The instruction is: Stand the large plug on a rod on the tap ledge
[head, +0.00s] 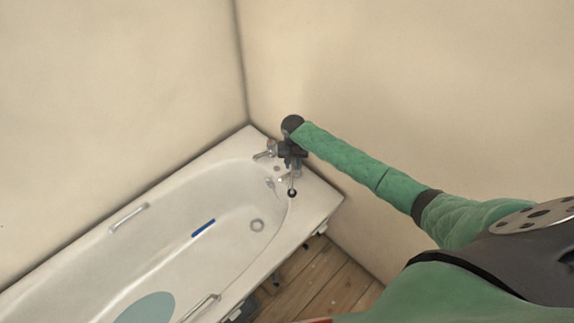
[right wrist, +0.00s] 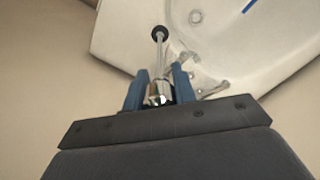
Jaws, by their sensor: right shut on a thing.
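The large plug on a rod is a black round plug (head: 292,193) on a thin pale metal rod. In the head view it hangs below my right gripper (head: 291,164), over the tap end of the white bath. In the right wrist view the plug (right wrist: 159,33) is at the far end of the rod, which runs back between the blue fingers of my right gripper (right wrist: 160,88). The right gripper is shut on it. The tap ledge (head: 318,193) is the bath's white end rim. Whether the plug touches the ledge, I cannot tell. My left gripper is out of view.
A metal tap (head: 265,154) stands just left of the gripper; tap metalwork also shows in the right wrist view (right wrist: 212,88). The bath holds a drain (head: 257,225), a blue strip (head: 203,228) and grab handles (head: 129,217). Walls meet close behind the taps.

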